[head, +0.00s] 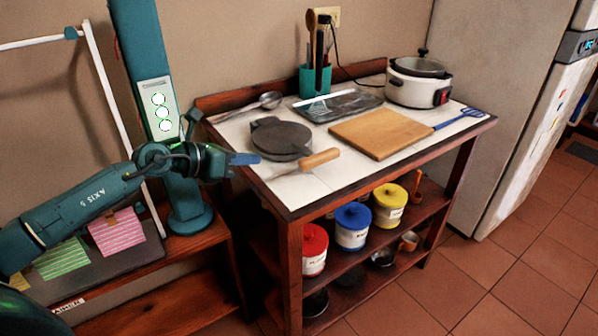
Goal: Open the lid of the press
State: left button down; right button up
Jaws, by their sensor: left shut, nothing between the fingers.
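The press (281,138) is a dark grey, round, flat device on the left part of the white-topped table. Its lid lies flat, and it looks closed. A small tab sticks out at its back left. My left gripper (258,159) is shut and empty, just left of the press at the table's left edge. Its blue fingertips point right toward the press; I cannot tell whether they touch it. My right gripper is not in view.
A rolling pin or wooden-handled tool (318,160) lies in front of the press. A ladle (268,100), a dark tray (345,104), a cutting board (380,133), a blue spatula (462,118), a utensil holder (315,80) and a white cooker (416,88) share the table (335,180).

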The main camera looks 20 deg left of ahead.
aim_at(304, 163)
pick_arm(q)
jog(key=s+d+f+m, duration=0.2)
jog(key=s+d, duration=0.2)
jog(key=shift+h, duration=0.5)
jog(key=x, duration=0.9)
jog(key=shift+w+d+f+p, duration=0.15)
jog(key=shift+d+f+p, duration=0.05)
jog(key=shift+d+p, duration=0.15)
notch_tip(304, 163, up, 3)
jog(key=shift+w+a+f+p, duration=0.15)
jog(key=shift+f+p, duration=0.1)
jog(key=shift+p, duration=0.2)
jog(key=shift+a+r, duration=0.1)
jog(key=shift+r, duration=0.6)
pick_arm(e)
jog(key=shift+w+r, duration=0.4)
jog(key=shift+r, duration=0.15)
